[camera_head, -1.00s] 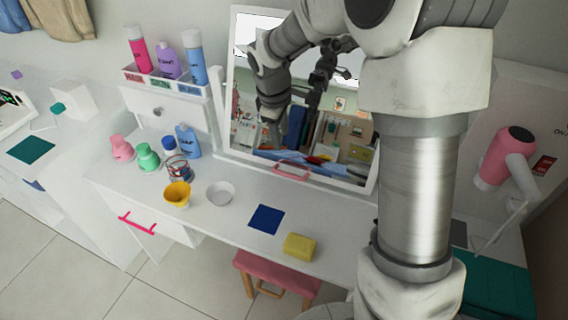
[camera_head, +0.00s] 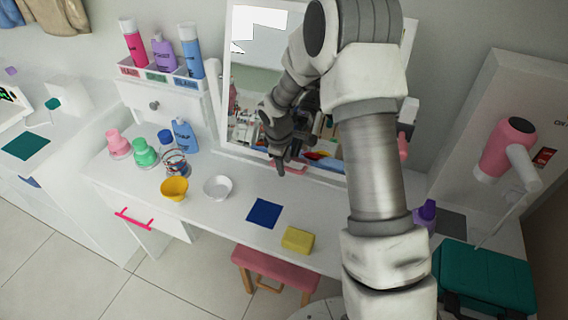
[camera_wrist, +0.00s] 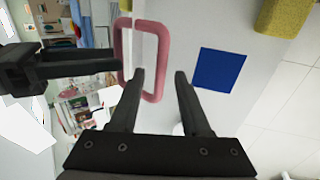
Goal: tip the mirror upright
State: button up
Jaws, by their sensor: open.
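The mirror (camera_head: 225,95) has a white frame and stands at the back of the white dressing table. I cannot tell its exact tilt. My arm covers much of its right half in the head view. My gripper (camera_wrist: 160,74) is open and empty, close to this handle. In the wrist view the handle's outer bar appears between the two fingertips; contact cannot be told. In the head view my gripper (camera_head: 281,166) is low in front of the glass.
A blue square (camera_head: 264,213) and a yellow sponge (camera_head: 298,240) lie on the table in front. A white bowl (camera_head: 217,188), yellow cup (camera_head: 174,189) and several bottles stand left. A pink hair dryer (camera_head: 507,147) is at right, above a teal case (camera_head: 484,277).

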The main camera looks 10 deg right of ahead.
jog(key=shift+f, duration=0.1)
grip_shut()
dwell(0.3)
